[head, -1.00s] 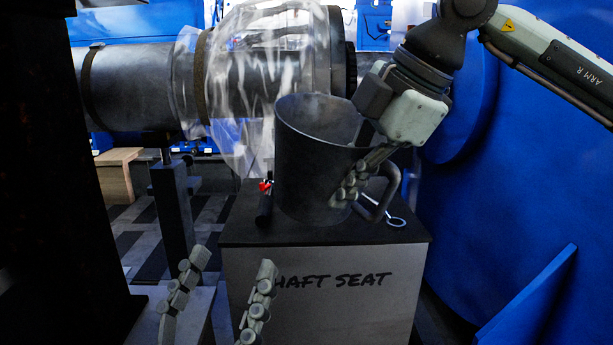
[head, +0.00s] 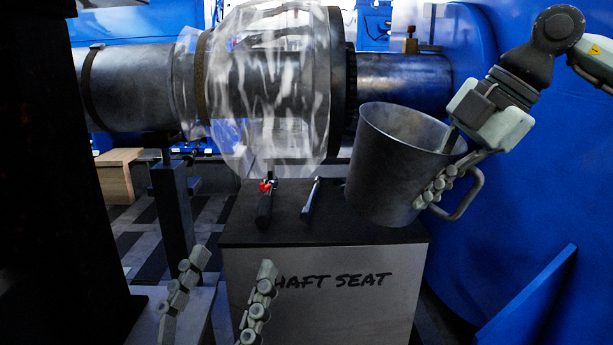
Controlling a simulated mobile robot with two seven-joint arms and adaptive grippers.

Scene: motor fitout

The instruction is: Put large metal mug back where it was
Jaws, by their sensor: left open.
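The large metal mug (head: 395,165) is dark grey, with a handle on its right side. It is tilted and looks raised at the right end of the box top marked SHAFT SEAT (head: 290,232). My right gripper (head: 440,170) is shut on the mug's right wall near the handle, one finger outside and the other partly hidden inside the rim. My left gripper (head: 222,300) is open and empty at the bottom of the view, in front of the box.
A tool with a red part (head: 265,204) and a metal-ended tool (head: 311,198) lie on the box top. A plastic-wrapped shaft (head: 270,90) runs behind. A blue housing (head: 540,220) stands at the right.

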